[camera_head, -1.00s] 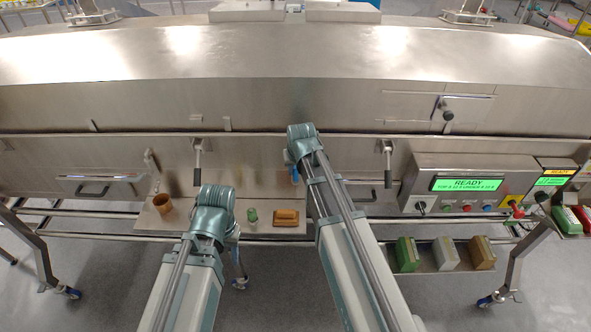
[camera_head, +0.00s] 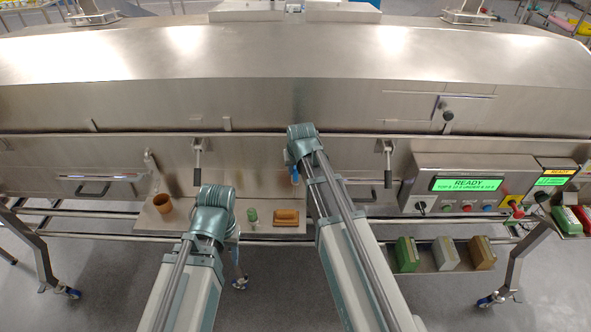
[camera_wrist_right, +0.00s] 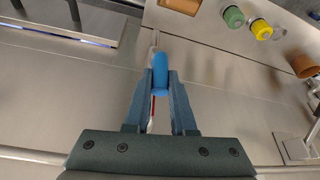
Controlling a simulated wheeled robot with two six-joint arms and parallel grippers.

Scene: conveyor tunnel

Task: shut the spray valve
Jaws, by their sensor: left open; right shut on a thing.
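The spray valve shows as a blue-gripped lever (camera_wrist_right: 160,70) in the right wrist view, between my right gripper's fingertips. My right gripper (camera_wrist_right: 160,86) is shut on this blue handle. In the head view the blue part (camera_head: 295,175) shows just below my right wrist, against the tunnel's front panel. The rest of the valve is hidden by my arm. My left gripper (camera_head: 213,212) is low in front of the shelf, away from the valve. Its jaws are mostly hidden behind its wrist, and it is open.
A shelf (camera_head: 180,222) holds an orange-brown cup (camera_head: 162,203), a green-topped item (camera_head: 251,216) and a brown block (camera_head: 286,217). Clamp levers hang at the panel's left (camera_head: 197,160) and right (camera_head: 388,165).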

